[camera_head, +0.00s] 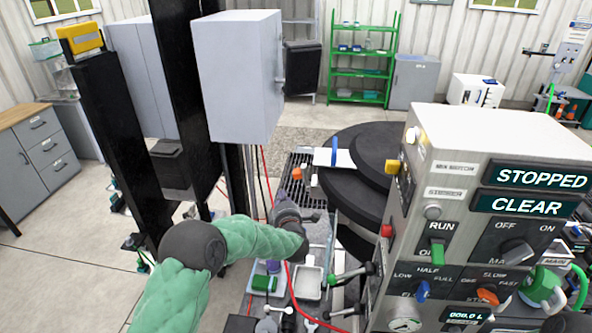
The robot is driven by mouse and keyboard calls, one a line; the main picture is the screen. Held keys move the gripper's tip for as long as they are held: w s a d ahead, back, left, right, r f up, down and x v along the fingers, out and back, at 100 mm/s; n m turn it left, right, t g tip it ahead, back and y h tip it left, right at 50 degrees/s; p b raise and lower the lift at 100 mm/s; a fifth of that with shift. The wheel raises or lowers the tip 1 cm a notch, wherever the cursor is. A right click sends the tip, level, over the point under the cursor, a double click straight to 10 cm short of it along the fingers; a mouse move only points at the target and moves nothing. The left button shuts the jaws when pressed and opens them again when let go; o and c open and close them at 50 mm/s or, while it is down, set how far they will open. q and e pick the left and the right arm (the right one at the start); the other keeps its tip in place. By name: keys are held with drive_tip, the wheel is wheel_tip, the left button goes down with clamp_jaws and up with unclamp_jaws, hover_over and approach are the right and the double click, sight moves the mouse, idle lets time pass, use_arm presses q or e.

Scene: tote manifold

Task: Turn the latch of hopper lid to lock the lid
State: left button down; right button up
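The hopper lid (372,150) looks like a black round cover at the middle right, partly hidden by the grey control cabinet. A small blue upright handle (334,150) stands on a white plate at its left edge and may be the latch; I cannot tell its lock state. My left gripper (308,216), on the green-sleeved arm, is below and left of the lid, apart from the blue handle. Its fingers are small and dark, so I cannot tell whether they are open or shut. I cannot make out my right gripper.
The control cabinet (472,150) with displays reading STOPPED and CLEAR stands close on the right. A grey box (238,80) on black posts rises at left. White trays (307,283) and green-handled valves (350,274) lie below my gripper. A dark grating (297,180) is left of the lid.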

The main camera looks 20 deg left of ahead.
sight(301, 177)
use_arm(q)
drive_tip(key=w+a+p, duration=0.2)
drive_tip(key=w+p, duration=0.1)
drive_tip(key=w, duration=0.6)
drive_tip(key=shift+r+p, duration=0.4)
drive_tip(key=shift+r, duration=0.05)
drive_tip(key=shift+d, duration=0.1)
drive_tip(key=r+m+b, duration=0.1)
drive_tip(key=b, duration=0.1)
drive_tip(key=d+m+y+b, duration=0.1)
drive_tip(key=b, duration=0.1)
drive_tip(key=shift+w+d+r+m+t, duration=0.2)
drive_tip(key=shift+r+m+t, duration=0.1)
drive_tip(key=shift+r+t, duration=0.1)
